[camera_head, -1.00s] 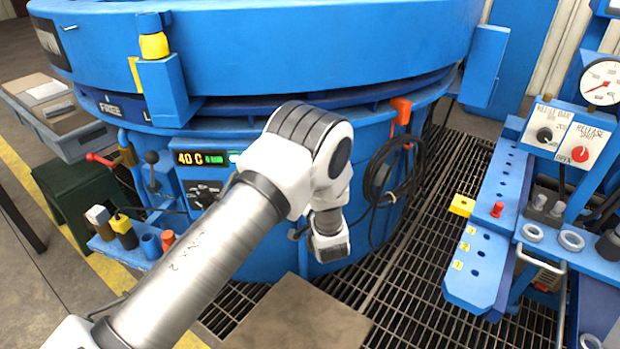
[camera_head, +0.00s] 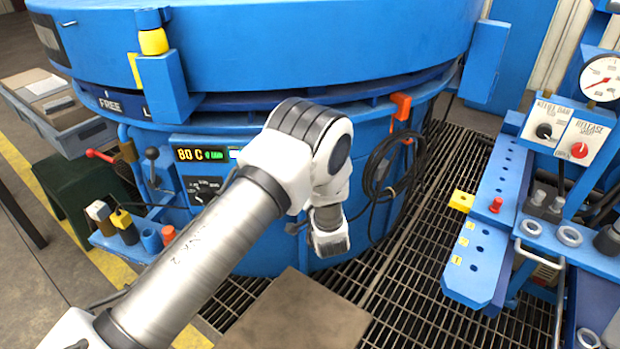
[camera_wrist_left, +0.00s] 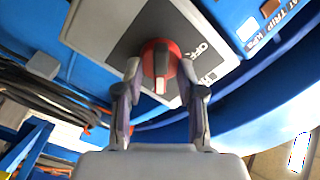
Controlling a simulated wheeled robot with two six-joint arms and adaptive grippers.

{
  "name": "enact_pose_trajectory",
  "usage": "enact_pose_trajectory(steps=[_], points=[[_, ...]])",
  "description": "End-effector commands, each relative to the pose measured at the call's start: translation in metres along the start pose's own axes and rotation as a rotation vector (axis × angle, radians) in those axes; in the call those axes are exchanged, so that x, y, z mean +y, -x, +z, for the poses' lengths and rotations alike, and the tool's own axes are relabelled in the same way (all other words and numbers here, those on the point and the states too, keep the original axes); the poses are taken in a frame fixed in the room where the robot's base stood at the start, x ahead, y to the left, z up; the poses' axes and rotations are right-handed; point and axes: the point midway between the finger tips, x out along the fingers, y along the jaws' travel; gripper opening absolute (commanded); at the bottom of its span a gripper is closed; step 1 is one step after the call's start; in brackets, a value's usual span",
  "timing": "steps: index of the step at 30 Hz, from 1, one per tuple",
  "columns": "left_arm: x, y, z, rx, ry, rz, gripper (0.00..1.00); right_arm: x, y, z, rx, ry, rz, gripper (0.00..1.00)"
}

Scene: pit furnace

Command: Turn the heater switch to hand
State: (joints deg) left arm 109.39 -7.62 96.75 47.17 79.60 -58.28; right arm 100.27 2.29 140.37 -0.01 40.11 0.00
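In the left wrist view a red round switch knob (camera_wrist_left: 160,65) with a pale bar sits on a grey and black plate (camera_wrist_left: 110,38). The lettering OFF shows to its upper right, with a partly hidden word below. My left gripper (camera_wrist_left: 160,72) is open, with one finger on each side of the knob; small gaps seem to show, and I cannot tell whether either finger touches. In the head view my left arm covers part of the furnace front, and the fingers and knob are hidden. My right gripper is not in view.
The blue furnace (camera_head: 300,60) has a lit temperature display (camera_head: 203,154) partly behind my arm. A black cable coil (camera_head: 392,165) hangs on its front. A blue bench (camera_head: 485,230) with a release panel (camera_head: 567,128) stands at the right. Floor grating (camera_head: 410,290) lies between them.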

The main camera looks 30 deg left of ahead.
Motion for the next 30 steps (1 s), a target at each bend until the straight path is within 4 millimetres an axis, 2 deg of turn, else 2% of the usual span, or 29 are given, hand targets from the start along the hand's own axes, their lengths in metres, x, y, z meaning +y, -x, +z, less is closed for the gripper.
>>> enact_pose_trajectory(steps=[5,12,16,30], points=[[0.0,0.006,-0.001,0.001,-0.001,0.001,0.39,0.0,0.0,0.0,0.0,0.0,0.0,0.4],[0.001,0.051,-0.001,0.004,-0.003,0.003,0.39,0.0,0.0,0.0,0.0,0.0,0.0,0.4],[0.001,0.07,-0.001,0.002,-0.002,0.002,0.39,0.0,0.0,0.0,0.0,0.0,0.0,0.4],[0.0,0.075,0.0,0.0,0.0,0.0,0.39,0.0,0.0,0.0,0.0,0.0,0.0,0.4]])
